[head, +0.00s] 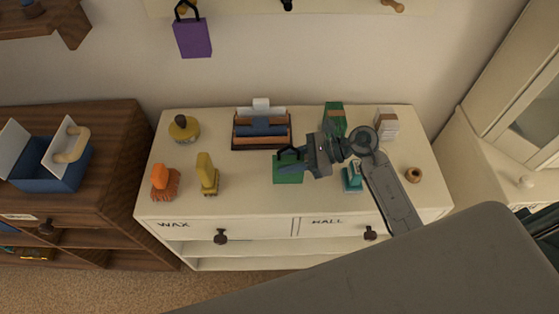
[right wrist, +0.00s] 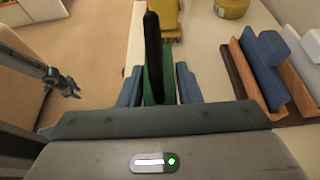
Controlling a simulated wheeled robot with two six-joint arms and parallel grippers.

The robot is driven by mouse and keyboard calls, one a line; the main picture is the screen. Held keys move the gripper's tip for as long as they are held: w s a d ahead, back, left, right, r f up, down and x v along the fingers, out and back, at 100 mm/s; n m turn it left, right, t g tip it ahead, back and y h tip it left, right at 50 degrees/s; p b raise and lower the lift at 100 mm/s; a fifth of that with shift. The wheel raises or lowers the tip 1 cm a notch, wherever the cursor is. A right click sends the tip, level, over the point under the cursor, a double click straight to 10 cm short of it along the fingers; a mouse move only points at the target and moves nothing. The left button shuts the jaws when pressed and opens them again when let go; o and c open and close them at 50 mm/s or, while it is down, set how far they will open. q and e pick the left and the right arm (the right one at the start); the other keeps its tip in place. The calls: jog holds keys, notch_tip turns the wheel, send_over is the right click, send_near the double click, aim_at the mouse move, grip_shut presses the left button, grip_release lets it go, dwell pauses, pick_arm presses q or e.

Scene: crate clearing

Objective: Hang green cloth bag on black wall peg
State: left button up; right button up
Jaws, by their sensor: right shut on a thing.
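The green cloth bag (head: 288,172) with a dark handle is at the middle of the cream cabinet's top in the head view. My right gripper (head: 306,158) is shut on its dark handle. In the right wrist view the black handle (right wrist: 153,50) stands between the blue-grey fingers, with the green bag (right wrist: 147,74) behind it. I cannot tell whether the bag touches the cabinet top. The black wall peg (head: 287,5) is at the top edge of the head view, with nothing seen on it. My left gripper (right wrist: 67,86) shows small at the left of the right wrist view; its jaws are unclear.
A purple bag (head: 193,38) hangs on a peg to the left; a wooden peg (head: 393,5) is to the right. On the cream cabinet (head: 240,207) stand brushes, a yellow pot (head: 184,128), a brush rack (head: 261,130), a green box (head: 334,117) and a teal item (head: 352,178).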

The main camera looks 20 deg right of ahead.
aim_at(279, 160)
jog(key=shift+w+a+f+p, duration=0.15)
jog(key=shift+w+a+p, duration=0.25)
jog(key=shift+w+a, duration=0.65)
jog(key=shift+s+a+f+p, duration=0.1)
jog(key=shift+f+p, duration=0.15)
jog(key=shift+p, duration=0.05)
notch_tip(279, 160, down, 3)
jog(key=shift+r+p, duration=0.1)
jog(key=shift+p, duration=0.6)
jog(key=shift+f+b, duration=0.35)
jog(key=shift+b, duration=0.05)
jog(key=o, duration=1)
jog(key=shift+r, duration=0.1)
